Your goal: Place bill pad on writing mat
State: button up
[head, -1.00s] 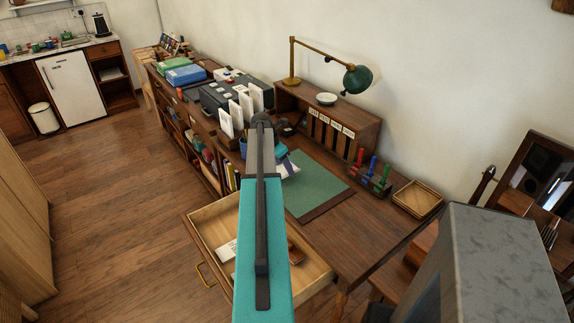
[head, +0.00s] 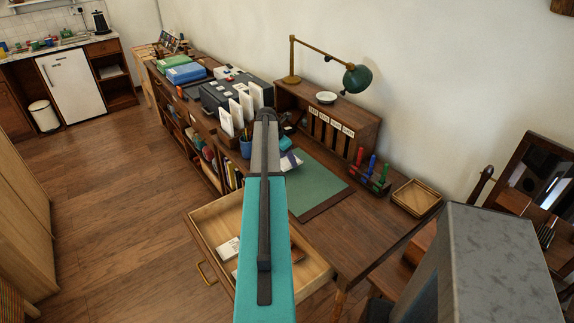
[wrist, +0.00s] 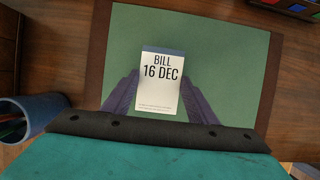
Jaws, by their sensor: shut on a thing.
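The bill pad (wrist: 161,92) is a white block with a dark top edge, reading "BILL 16 DEC". My gripper (wrist: 160,100) is shut on it, with a purple-grey finger at each side. Behind the pad in the wrist view is the green writing mat (wrist: 228,60) with dark brown side bands. The mat (head: 318,188) lies on the desk in the head view. There the pad (head: 292,160) shows partly beside my arm, over the mat's far left part. I cannot tell whether the pad touches the mat. My arm hides part of the gripper and mat.
A blue pen cup (wrist: 35,116) stands left of the mat. A pigeonhole rack (head: 340,122) with a green lamp (head: 357,78) stands behind it. Stamps (head: 370,172) and a wooden tray (head: 416,197) are to the right. An open drawer (head: 215,226) juts out in front.

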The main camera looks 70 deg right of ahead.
aim_at(287, 162)
jog(key=shift+f+p, duration=0.6)
jog(key=shift+f, duration=1.1)
jog(key=shift+f, duration=0.1)
jog(key=o, duration=1.1)
jog(key=shift+c, duration=0.2)
jog(key=b+v, duration=0.2)
jog(key=v, duration=1)
jog(key=shift+a, duration=0.15)
